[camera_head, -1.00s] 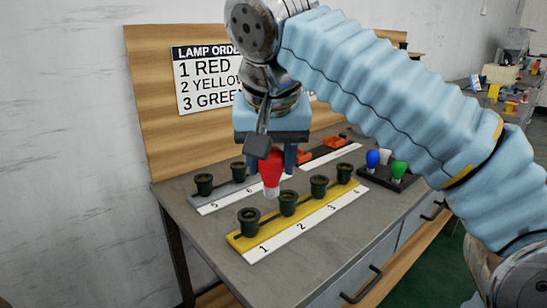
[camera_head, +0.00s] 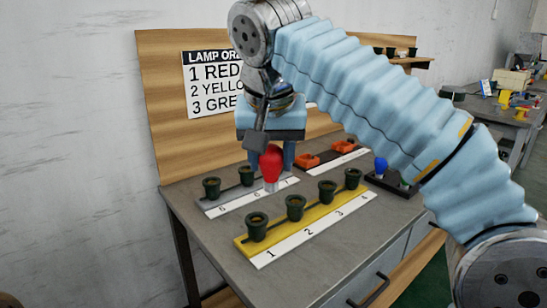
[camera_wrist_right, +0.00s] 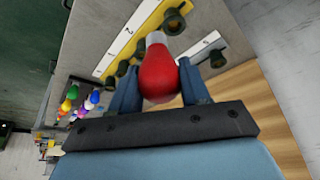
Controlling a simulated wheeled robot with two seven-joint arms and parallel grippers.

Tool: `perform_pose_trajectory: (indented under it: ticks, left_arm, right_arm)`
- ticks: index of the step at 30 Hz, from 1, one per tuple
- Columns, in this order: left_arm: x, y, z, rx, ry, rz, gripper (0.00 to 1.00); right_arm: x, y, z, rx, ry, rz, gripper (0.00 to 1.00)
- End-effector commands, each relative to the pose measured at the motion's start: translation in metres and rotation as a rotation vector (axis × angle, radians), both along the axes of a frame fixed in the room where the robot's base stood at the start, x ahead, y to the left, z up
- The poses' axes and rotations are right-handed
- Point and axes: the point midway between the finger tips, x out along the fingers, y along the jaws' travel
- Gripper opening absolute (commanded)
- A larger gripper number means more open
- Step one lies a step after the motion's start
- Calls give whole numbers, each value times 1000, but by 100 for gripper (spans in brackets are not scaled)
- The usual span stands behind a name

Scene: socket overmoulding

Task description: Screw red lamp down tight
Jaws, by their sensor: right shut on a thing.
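The red lamp (camera_head: 271,163) is held by my right gripper (camera_head: 272,157), bulb up and silvery base down. It also shows between the two blue fingers in the wrist view (camera_wrist_right: 158,76). The lamp's base looks free of any socket, in the air between the two socket strips. The yellow strip (camera_head: 284,226), marked 1 to 4, carries dark green sockets; socket 1 (camera_head: 257,227) is nearest and socket 2 (camera_head: 295,208) stands beside it. All visible sockets on it look empty. My left gripper is not in view.
A grey strip marked 5 to 7 (camera_head: 228,203) with sockets (camera_head: 211,187) lies behind. A dark tray with a blue lamp (camera_head: 381,166) stands at right, partly hidden by my arm. Orange parts (camera_head: 306,161) lie at the back. A lamp-order board (camera_head: 213,84) is behind.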

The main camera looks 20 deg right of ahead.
Motion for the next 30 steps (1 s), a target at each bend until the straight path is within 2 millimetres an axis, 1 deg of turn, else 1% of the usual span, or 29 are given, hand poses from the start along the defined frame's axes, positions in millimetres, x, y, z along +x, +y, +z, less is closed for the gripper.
perform_pose_trajectory:
  ticks: [30]
  left_arm:
    - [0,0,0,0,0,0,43]
  right_arm:
    - [35,2,0,0,0,-1,12]
